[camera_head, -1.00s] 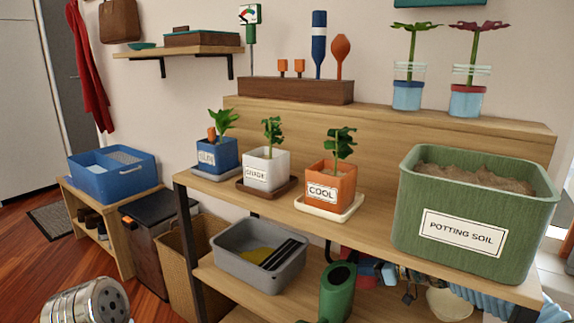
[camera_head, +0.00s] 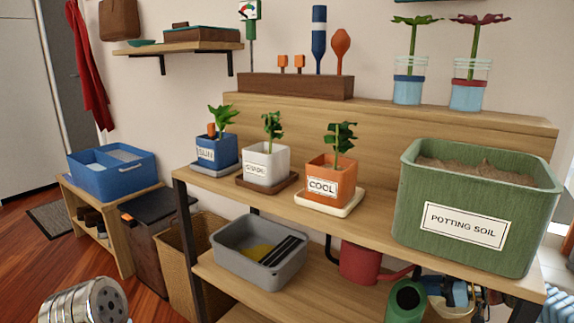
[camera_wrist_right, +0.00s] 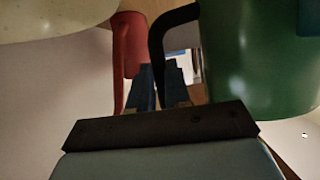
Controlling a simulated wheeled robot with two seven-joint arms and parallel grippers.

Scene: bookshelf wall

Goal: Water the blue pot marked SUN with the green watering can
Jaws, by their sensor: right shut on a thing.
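The blue pot marked SUN (camera_head: 207,156), with a leafy plant and an orange marker, stands on a grey saucer at the left end of the bench top. The green watering can (camera_head: 404,302) is low at the front of the bench, below the top board, and is cut off by the bottom edge of the head view. In the right wrist view its green body (camera_wrist_right: 262,60) is at the right. My right gripper (camera_wrist_right: 172,70) is shut on its black handle (camera_wrist_right: 158,42). The fingers are hard to make out in the head view.
A white pot (camera_head: 265,168) and an orange COOL pot (camera_head: 325,190) stand right of the blue pot. A green potting soil bin (camera_head: 415,235) fills the bench's right end. A red can (camera_head: 358,264) and grey tub (camera_head: 232,258) are on the lower shelf.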

